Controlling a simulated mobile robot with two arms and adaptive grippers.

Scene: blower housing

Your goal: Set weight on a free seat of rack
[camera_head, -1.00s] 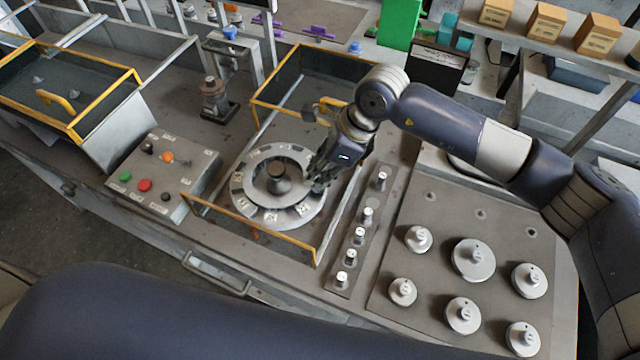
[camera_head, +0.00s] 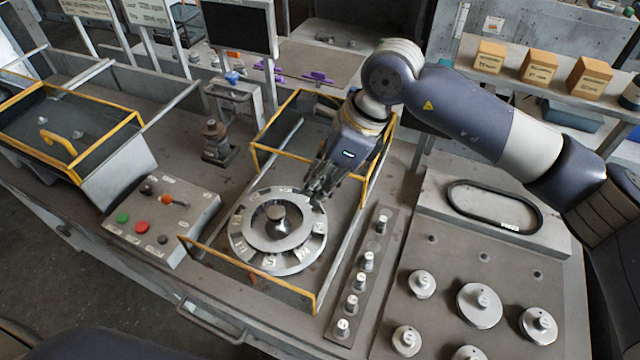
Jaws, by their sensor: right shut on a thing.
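My right gripper (camera_head: 318,192) points down at the right rear edge of the round slotted rotor (camera_head: 240,246). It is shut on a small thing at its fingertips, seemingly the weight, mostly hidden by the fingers. The rack (camera_head: 336,300) is a narrow grey strip to the right of the rotor. It holds several small pale weights, such as the rearmost one (camera_head: 382,225) and the front one (camera_head: 342,328). A wider gap between the two rearmost weights looks like a free seat (camera_head: 375,244). My left gripper is out of view.
A grey plate (camera_head: 450,290) with several large round weights lies right of the rack. Yellow-edged guard frames (camera_head: 250,268) stand around the rotor. A control box (camera_head: 160,215) with buttons is at left. A dark screen (camera_head: 240,26) and orange boxes (camera_head: 538,67) stand behind.

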